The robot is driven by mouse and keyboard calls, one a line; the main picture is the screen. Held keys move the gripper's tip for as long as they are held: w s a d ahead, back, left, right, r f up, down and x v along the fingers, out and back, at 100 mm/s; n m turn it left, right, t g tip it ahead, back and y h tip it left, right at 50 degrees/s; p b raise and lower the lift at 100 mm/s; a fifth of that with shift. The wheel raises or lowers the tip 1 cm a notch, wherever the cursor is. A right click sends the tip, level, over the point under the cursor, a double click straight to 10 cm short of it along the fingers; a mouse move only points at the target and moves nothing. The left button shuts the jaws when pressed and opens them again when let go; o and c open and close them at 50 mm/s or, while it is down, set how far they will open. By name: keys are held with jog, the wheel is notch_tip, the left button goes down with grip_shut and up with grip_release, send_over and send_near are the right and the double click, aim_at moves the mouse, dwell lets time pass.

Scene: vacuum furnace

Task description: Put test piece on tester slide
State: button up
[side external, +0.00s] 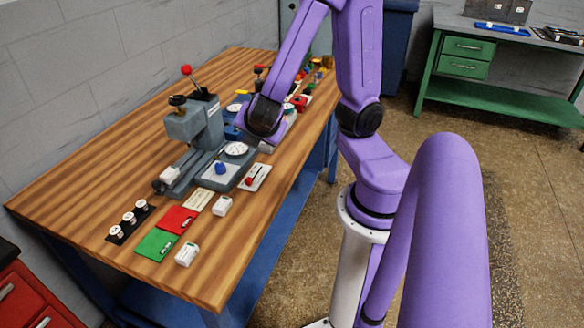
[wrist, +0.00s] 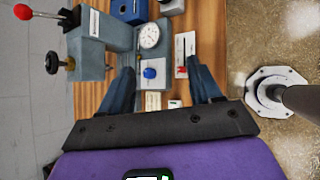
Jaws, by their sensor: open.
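The grey tester (side external: 195,125) stands on the wooden bench, with a red-ball lever on top. It also shows at upper left in the wrist view (wrist: 105,38). A grey slide-like part with a pale top (side external: 172,174) sits at its front left. White blocks lie near the front edge, one beside the cream card (side external: 222,206) and one beside the green card (side external: 187,254). I cannot tell which is the test piece. My gripper (wrist: 163,82) is open, its dark fingers apart, above the bench beside the tester. In the side view my arm largely hides it.
A dial (side external: 235,149) and blue knob (side external: 220,168) sit on the tester's base. A white plate with a red knob (side external: 255,177) lies right of it. Red (side external: 177,220) and green (side external: 157,244) cards and a black strip (side external: 130,222) with white-topped pieces lie in front.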

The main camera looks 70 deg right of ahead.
jog(key=s+a+r+m+g+y, duration=0.1)
jog(key=s+a+m+g+y, duration=0.4)
jog(key=s+a+y, duration=0.3)
jog(key=s+a, duration=0.3)
jog(key=s, duration=0.1)
jog(key=shift+s+a+r, duration=0.2)
jog(key=shift+s+r, duration=0.15)
